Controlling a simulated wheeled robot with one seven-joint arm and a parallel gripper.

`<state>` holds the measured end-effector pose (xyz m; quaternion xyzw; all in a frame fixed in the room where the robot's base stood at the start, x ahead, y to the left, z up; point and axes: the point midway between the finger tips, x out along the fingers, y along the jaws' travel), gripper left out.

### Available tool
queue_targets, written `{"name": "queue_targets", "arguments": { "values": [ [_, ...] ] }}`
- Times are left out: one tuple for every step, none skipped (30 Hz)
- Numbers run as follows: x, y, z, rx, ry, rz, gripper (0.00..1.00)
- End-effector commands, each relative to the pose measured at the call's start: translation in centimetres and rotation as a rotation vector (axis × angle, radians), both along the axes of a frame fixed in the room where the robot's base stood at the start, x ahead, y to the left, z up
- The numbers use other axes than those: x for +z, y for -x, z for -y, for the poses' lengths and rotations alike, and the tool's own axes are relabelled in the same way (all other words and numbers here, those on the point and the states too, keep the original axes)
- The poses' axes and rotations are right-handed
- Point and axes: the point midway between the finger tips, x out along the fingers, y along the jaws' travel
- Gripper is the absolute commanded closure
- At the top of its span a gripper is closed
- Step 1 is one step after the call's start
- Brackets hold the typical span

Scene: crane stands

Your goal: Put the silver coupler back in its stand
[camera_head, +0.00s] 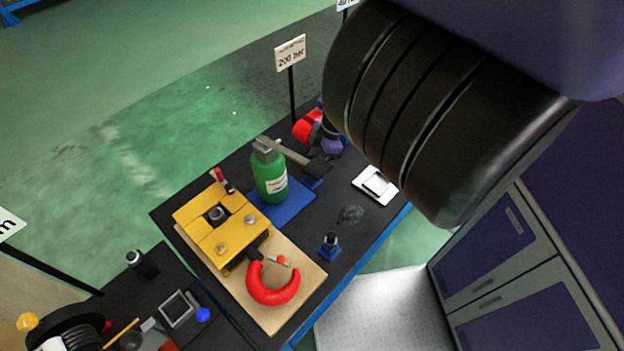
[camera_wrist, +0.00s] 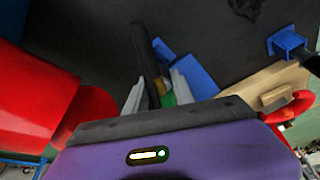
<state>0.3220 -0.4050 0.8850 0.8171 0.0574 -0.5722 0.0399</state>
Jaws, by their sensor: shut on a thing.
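My gripper (camera_wrist: 157,85) is at the far end of the dark table; in the wrist view its two pale fingers are shut on a dark bar-like piece (camera_wrist: 143,50) with a yellowish strip. I cannot tell whether this piece is the silver coupler; no silver finish shows on it. In the head view the purple gripper body (camera_head: 331,146) is partly hidden by my arm. A small blue stand (camera_head: 312,184) shows beneath a black block near it. Another blue stand (camera_head: 329,252) holds a small dark upright part; it also shows in the wrist view (camera_wrist: 288,43).
A green bottle (camera_head: 270,178) stands on a blue mat (camera_head: 294,208). A yellow block (camera_head: 217,222) and red ring-shaped piece (camera_head: 272,287) rest on a wooden board (camera_head: 313,283). A signpost (camera_head: 291,55) rises behind. A white plate (camera_head: 375,185) lies at the right edge.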

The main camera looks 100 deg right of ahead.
Motion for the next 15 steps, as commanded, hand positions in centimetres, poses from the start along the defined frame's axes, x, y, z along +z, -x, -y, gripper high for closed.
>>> {"name": "queue_targets", "arguments": {
  "values": [
    [0.0,0.0,0.0,0.0,0.0,0.0,1.0],
    [0.0,0.0,0.0,0.0,0.0,0.0,1.0],
    [0.0,0.0,0.0,0.0,0.0,0.0,1.0],
    [0.0,0.0,0.0,0.0,0.0,0.0,1.0],
    [0.0,0.0,0.0,0.0,0.0,0.0,1.0],
    [-0.1,0.0,0.0,0.0,0.0,0.0,1.0],
    [-0.1,0.0,0.0,0.0,0.0,0.0,1.0],
    [-0.2,0.0,0.0,0.0,0.0,0.0,1.0],
    [-0.3,0.0,0.0,0.0,0.0,0.0,1.0],
    [-0.4,0.0,0.0,0.0,0.0,0.0,1.0],
    [-0.5,0.0,0.0,-0.001,0.0,0.0,1.0],
    [-0.6,0.0,0.0,-0.001,0.0,0.0,1.0],
    [-0.8,0.0,0.0,-0.001,0.0,0.0,1.0],
    [-0.9,0.0,0.0,-0.001,0.0,0.001,1.0],
    [-1.0,0.0,0.0,0.0,0.0,0.001,1.0]
  ]
}}
